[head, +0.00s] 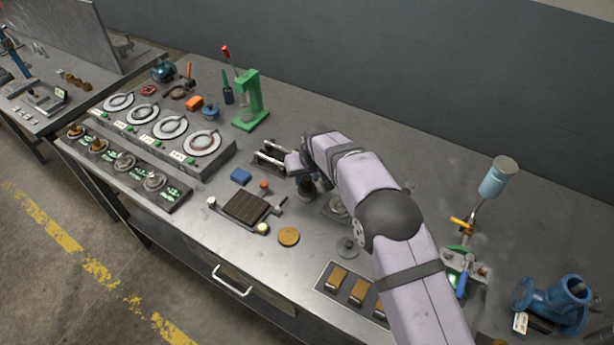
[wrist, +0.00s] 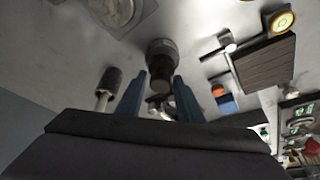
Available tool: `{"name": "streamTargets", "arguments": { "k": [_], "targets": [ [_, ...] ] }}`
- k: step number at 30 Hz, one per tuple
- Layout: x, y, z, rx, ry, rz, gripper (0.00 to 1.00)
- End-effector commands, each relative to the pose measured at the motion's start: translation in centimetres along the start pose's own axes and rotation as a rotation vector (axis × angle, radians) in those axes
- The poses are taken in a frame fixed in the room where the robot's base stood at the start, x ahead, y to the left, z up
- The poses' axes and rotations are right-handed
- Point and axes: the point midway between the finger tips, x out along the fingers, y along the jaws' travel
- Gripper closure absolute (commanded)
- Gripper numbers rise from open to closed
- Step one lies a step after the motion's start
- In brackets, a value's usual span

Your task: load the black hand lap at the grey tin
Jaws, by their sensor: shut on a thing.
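My gripper (wrist: 158,82) shows two blue fingers in the wrist view, shut on a dark round piece with a wider collar, which looks like the black hand lap (wrist: 161,52). In the head view the black hand lap (head: 306,191) shows just below my wrist, low over the bench; I cannot tell whether it touches the bench. I cannot tell for sure which thing is the grey tin. A grey round piece on a square plate (head: 331,209) is partly hidden by my arm, just right of the lap.
A green press (head: 252,105) stands behind. A grey knobbed disc (head: 347,247) and a tray of brass blocks (head: 328,292) lie in front.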

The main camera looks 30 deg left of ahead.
Motion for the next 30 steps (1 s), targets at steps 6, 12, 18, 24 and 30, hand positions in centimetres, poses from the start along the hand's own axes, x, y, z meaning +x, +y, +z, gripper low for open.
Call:
{"name": "streamTargets", "arguments": {
  "k": [6,12,18,24,30],
  "targets": [
    [-0.1,0.0,-0.12,0.0,0.003,0.0,0.84],
    [-0.06,0.0,-0.1,0.0,0.003,0.0,0.84],
    [0.12,0.0,-0.02,0.0,0.002,0.0,0.84],
    [0.33,0.0,0.06,0.0,0.002,0.0,0.84],
    [0.53,0.0,0.15,0.0,0.002,0.0,0.84]
  ]
}}
